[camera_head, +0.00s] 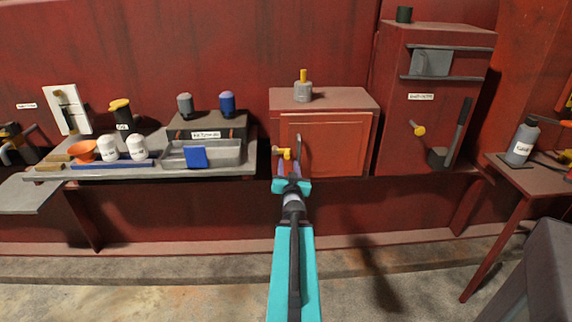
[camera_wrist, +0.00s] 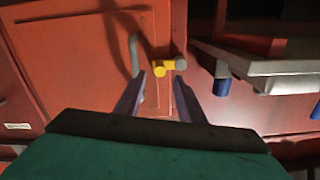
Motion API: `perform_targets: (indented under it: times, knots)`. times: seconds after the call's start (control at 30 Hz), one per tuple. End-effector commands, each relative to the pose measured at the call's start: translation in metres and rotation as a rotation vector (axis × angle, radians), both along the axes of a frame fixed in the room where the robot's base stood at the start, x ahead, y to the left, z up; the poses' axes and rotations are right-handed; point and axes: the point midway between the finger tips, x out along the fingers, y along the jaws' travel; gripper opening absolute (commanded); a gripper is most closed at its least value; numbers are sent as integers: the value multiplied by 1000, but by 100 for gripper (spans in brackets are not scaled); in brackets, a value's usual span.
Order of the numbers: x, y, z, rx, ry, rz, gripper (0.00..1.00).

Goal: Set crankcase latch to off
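A small yellow latch with a grey pivot end sits at the left edge of the red door (camera_head: 335,145) of the middle cabinet. The latch (camera_head: 282,152) lies about level, and the wrist view also shows the yellow latch (camera_wrist: 160,69). A grey curved door handle (camera_wrist: 134,55) stands beside it. My gripper (camera_head: 289,166) is in front of the latch. In the wrist view my gripper (camera_wrist: 160,80) has its fingers apart with nothing held, and the latch is just beyond the fingertips. I cannot tell whether they touch. No crankcase label is readable.
A tall red cabinet (camera_head: 394,90) with its own yellow knob (camera_head: 418,129) and a dark lever (camera_head: 458,130) stands to the right. A shelf with a grey tray (camera_head: 222,154), a blue cloth (camera_head: 196,157) and bottles is to the left. A grey canister (camera_head: 303,92) stands on the middle cabinet.

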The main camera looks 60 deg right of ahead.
Motion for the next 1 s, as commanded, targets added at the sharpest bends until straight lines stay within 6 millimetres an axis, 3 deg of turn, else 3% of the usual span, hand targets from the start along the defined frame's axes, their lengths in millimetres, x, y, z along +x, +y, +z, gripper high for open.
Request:
perform_targets:
  times: [0.27, 0.7, 1.0]
  knots:
    - [1, -2, -2, -2, -2, -6, 36]
    - [25, -36, 0, -2, -1, -5, 36]
    - [33, -47, 1, -1, -1, -4, 36]
